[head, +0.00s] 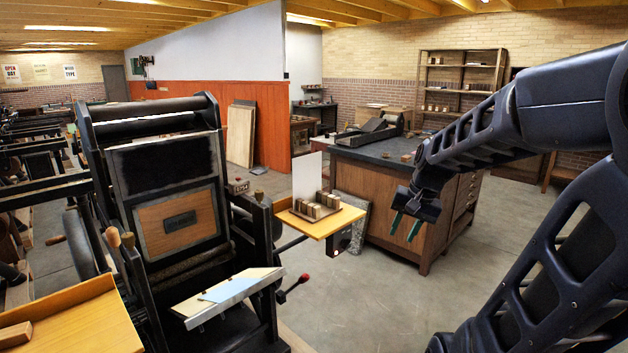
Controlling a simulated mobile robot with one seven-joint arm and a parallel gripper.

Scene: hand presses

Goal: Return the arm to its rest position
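My gripper (406,228) hangs from my dark arm at the right of the head view. Its two green-tipped fingers point down and stand apart, with nothing visible between them. It is in the air, in front of the wooden cabinet (440,225) and to the right of the yellow side shelf (341,222). My arm comes in from the right edge, bends at the top and reaches left and down to the gripper.
A black hand press (160,120) stands at the left. A tray with several small blocks (316,208) and an upright white card (307,174) are on the side shelf. A red-knobbed lever (304,278) sticks out below. Open floor (375,300) lies under my gripper.

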